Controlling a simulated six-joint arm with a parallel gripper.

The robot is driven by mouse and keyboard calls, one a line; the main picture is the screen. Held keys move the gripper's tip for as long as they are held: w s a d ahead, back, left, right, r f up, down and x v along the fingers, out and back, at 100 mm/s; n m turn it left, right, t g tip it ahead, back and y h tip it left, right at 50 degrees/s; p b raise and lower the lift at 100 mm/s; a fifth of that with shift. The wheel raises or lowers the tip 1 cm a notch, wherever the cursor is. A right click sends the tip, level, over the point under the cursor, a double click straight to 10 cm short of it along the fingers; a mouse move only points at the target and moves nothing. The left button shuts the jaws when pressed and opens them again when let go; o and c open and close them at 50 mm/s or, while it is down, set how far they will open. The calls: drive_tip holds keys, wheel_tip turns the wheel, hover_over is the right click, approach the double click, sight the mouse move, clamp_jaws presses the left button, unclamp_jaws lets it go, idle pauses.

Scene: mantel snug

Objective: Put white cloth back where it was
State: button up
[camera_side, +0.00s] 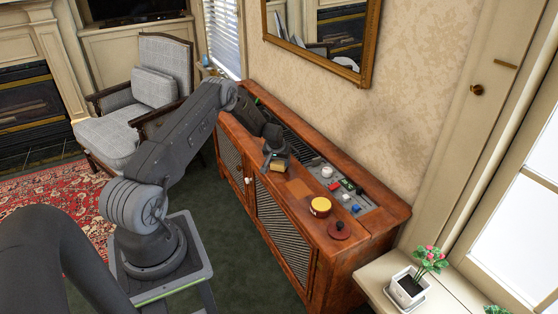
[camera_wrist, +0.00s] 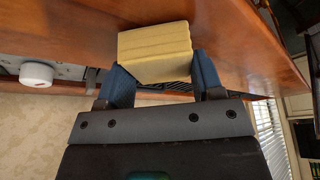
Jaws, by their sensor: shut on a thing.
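My gripper (camera_side: 276,157) is over the wooden cabinet top (camera_side: 376,244), shut on a pale yellow, block-shaped thing with grooved layers, perhaps a folded cloth. This yellow block (camera_side: 278,166) is small in the side view. In the wrist view the block (camera_wrist: 155,52) sits between the two blue fingertips of my gripper (camera_wrist: 163,82), close to the wood. I cannot tell whether it touches the wood. No plainly white cloth shows in either view. A flat tan patch (camera_side: 298,188) lies on the cabinet top, right of my gripper.
A yellow round tin (camera_side: 320,206) and a dark red disc with a knob (camera_side: 339,231) stand near the front edge. A grey recessed panel behind holds a white knob (camera_side: 327,172), a red piece (camera_side: 335,186) and blue pieces (camera_side: 356,208). The wall rises directly behind.

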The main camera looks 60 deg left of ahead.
drive_tip(key=o, duration=0.8)
drive_tip(key=shift+f, duration=0.1)
drive_tip(key=shift+o, duration=0.2)
